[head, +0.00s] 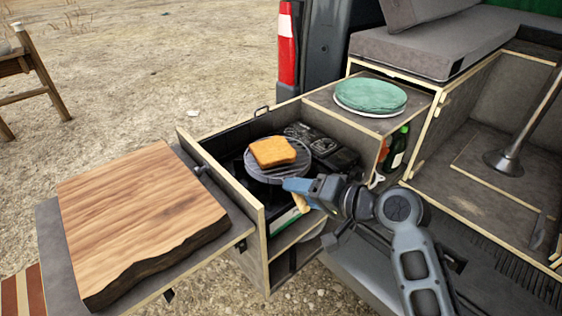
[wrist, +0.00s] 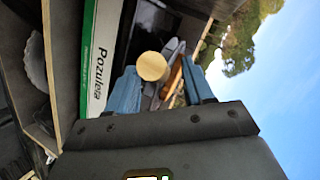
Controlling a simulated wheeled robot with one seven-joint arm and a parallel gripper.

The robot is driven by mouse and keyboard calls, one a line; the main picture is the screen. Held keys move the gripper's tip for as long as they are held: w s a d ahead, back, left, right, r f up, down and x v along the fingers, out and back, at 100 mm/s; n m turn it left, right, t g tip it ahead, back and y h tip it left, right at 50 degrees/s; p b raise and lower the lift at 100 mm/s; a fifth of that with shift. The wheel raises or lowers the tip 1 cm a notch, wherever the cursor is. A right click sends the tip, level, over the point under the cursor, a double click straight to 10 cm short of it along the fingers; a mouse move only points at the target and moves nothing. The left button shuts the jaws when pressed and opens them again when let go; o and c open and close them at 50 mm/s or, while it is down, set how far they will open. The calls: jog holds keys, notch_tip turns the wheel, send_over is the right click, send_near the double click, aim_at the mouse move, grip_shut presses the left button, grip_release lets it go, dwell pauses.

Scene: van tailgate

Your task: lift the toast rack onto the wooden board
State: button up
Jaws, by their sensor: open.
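The toast rack (head: 292,170) is a round grey wire rack on the stove in the pull-out drawer. A slice of toast (head: 272,152) lies on it. Its wooden handle (head: 300,203) points toward me, partly hidden by my gripper (head: 292,186). In the wrist view the round end of the handle (wrist: 152,66) shows between the two blue fingers of my open gripper (wrist: 160,80). I cannot tell whether the fingers touch it. The thick wooden board (head: 140,210) lies bare on the side table at the left.
The drawer's wooden front wall (head: 222,180) stands between rack and board. A green-and-white box, "Pozuleta" (wrist: 98,50), is below the stove. A green plate (head: 370,96) is on the upper shelf, with a bottle (head: 397,148) under it. A chair (head: 35,75) stands far left.

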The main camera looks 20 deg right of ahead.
jog(key=shift+x, duration=1.05)
grip_shut()
